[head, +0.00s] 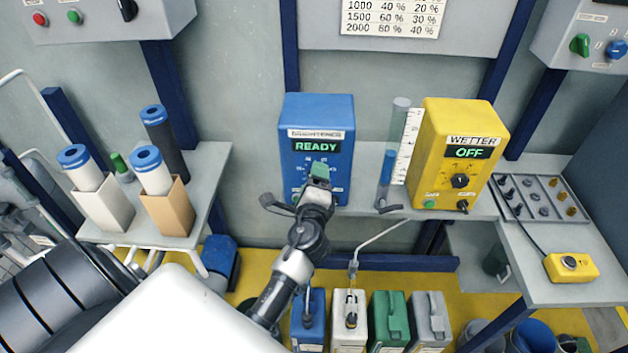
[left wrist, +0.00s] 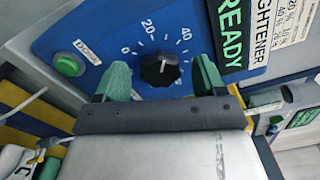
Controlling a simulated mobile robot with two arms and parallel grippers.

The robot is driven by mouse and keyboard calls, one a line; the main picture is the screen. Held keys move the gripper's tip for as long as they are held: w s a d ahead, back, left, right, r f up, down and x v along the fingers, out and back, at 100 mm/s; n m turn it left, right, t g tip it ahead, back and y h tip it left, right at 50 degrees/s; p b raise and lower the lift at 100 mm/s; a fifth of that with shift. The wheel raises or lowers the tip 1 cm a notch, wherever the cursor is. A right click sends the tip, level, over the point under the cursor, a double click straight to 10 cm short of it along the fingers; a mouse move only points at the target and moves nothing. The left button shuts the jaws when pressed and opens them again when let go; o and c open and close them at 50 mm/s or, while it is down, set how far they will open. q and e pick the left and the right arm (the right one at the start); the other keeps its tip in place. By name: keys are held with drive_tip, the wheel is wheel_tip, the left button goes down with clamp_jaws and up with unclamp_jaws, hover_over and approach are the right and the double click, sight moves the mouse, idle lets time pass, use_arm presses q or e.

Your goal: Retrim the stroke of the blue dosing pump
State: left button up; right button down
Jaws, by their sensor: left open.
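The blue dosing pump (head: 318,130) stands on the shelf at the middle of the head view, its display reading READY. In the left wrist view its black stroke knob (left wrist: 160,70) sits on the blue panel (left wrist: 100,28) inside a white scale marked 0, 20, 40; the exact pointer setting is hard to read. A green DOSE button (left wrist: 67,65) is left of the knob. My left gripper (head: 320,172) is in front of the panel, also seen in the left wrist view (left wrist: 161,78). Its green fingers are open on either side of the knob, with gaps. My right gripper is not in view.
A yellow WETTER pump (head: 450,150) reading OFF stands to the right, beside clear tubes (head: 385,170). A percentage chart (head: 392,15) hangs above. Blue-capped cylinders (head: 155,170) stand on the left shelf. A yellow pendant (head: 571,267) and tray (head: 541,198) lie right. Canisters (head: 388,320) stand below.

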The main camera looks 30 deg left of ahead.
use_arm(q)
drive_tip(key=b+v, duration=0.2)
drive_tip(key=v, duration=0.8)
drive_tip(key=shift+s+d, duration=0.2)
drive_tip(key=shift+d, duration=0.05)
drive_tip(key=shift+f, duration=0.15)
drive_tip(key=s+d+f+n+g+h, duration=0.1)
drive_tip(key=d+f+g+h, duration=0.1)
drive_tip(key=f, duration=0.7)
drive_tip(key=s+d+f+n+g+h, duration=0.1)
drive_tip(key=s+d+f+g+h, duration=0.1)
drive_tip(key=f, duration=0.8)
drive_tip(key=s+d+f+n+g+h, duration=0.1)
drive_tip(key=d+f+h, duration=0.15)
drive_tip(key=f, duration=0.65)
drive_tip(key=s+f+n+g+h, duration=0.3)
drive_tip(key=s+f+n+g, duration=0.25)
drive_tip(key=s+f, duration=1.2)
drive_tip(key=s+a+f+n+g, duration=0.1)
drive_tip(key=s+f+n+g, duration=0.1)
drive_tip(key=s, duration=0.4)
drive_tip(key=s+a+f+n+g, duration=0.2)
drive_tip(key=s+f, duration=0.1)
drive_tip(key=s, duration=0.4)
drive_tip(key=shift+s+a+f+n, duration=0.15)
drive_tip(key=shift+s+f+n, duration=0.1)
drive_tip(key=shift+s+n, duration=0.1)
